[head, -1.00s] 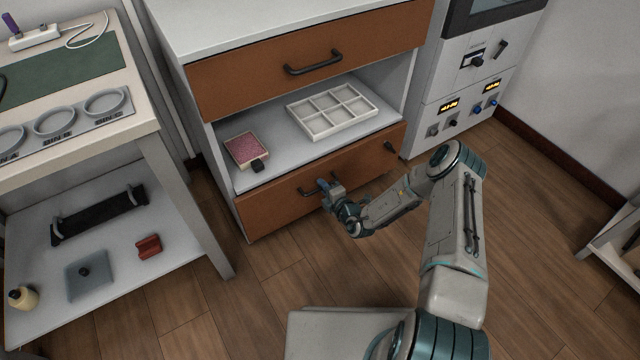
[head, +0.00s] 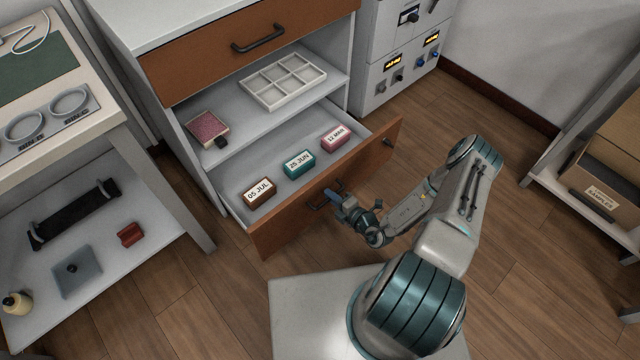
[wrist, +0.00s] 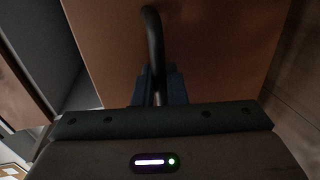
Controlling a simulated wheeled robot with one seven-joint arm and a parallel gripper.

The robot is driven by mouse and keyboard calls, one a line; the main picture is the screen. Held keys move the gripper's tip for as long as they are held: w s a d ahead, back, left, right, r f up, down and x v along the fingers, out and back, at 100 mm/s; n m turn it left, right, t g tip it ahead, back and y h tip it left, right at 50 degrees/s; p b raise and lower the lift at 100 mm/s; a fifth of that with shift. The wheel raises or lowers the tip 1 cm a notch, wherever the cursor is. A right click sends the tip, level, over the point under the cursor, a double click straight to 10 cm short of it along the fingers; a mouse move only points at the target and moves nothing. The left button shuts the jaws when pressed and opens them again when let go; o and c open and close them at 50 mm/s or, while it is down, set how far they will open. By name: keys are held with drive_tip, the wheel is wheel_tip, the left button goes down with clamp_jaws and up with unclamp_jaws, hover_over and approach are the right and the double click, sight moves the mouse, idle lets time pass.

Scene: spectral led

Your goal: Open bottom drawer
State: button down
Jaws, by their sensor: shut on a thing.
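The bottom drawer (head: 272,233) of the white cabinet stands pulled out, with its brown front away from the cabinet body. Inside it lie three labelled blocks: a brown one marked 05 JUL (head: 259,193), a teal one marked 25 JUN (head: 299,164) and a pink one marked 12 MAR (head: 336,138). My gripper (head: 332,196) is at the drawer's dark bar handle (head: 314,204). In the wrist view the handle (wrist: 153,45) runs down between the fingers (wrist: 158,88), which are shut on it. Part of the handle is hidden by the gripper.
The closed top drawer (head: 240,45) is above. The open shelf holds a white divided tray (head: 283,82) and a small pink-topped box (head: 207,128). A side table (head: 170,190) stands left; a shelf with a cardboard box (head: 605,165) is right.

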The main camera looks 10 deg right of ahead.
drive_tip(key=shift+f+v, duration=0.15)
drive_tip(key=shift+v, duration=0.6)
drive_tip(key=shift+f+v, duration=0.15)
drive_tip(key=shift+v, duration=0.6)
drive_tip(key=c, duration=1.6)
unclamp_jaws()
